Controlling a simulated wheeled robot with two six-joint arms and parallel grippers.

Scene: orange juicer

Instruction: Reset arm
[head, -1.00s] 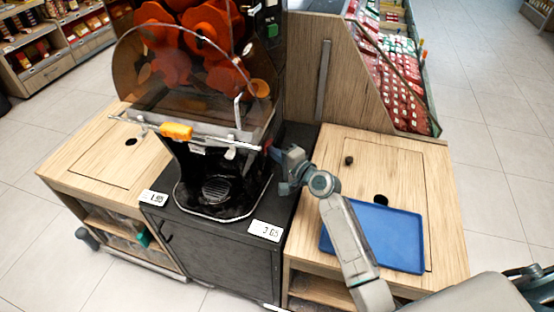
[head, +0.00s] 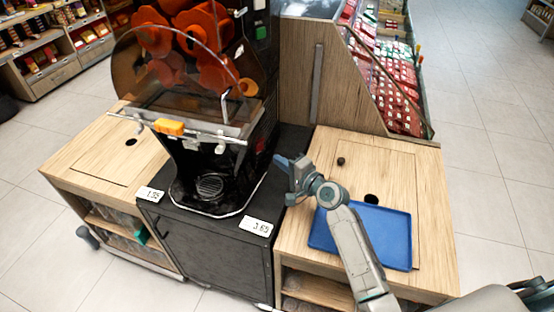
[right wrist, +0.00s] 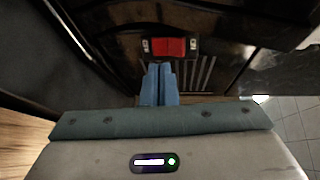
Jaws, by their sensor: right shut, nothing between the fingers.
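My right gripper (head: 281,161) is at the right side of the orange juicer (head: 205,110), above the black cabinet's right edge. It is apart from the machine's front. In the right wrist view its two blue fingers (right wrist: 158,84) are together with nothing between them. They point toward a dark part of the machine with a red block (right wrist: 170,47) on it. My right arm reaches in from the lower right, over the blue tray. My left gripper is in neither view.
A blue tray (head: 398,238) lies on the right wooden counter (head: 436,190), beside a dark hole and a small black knob (head: 341,161). Two price tags sit on the black cabinet (head: 215,245). The left counter (head: 85,150) is clear. Open floor lies to the right.

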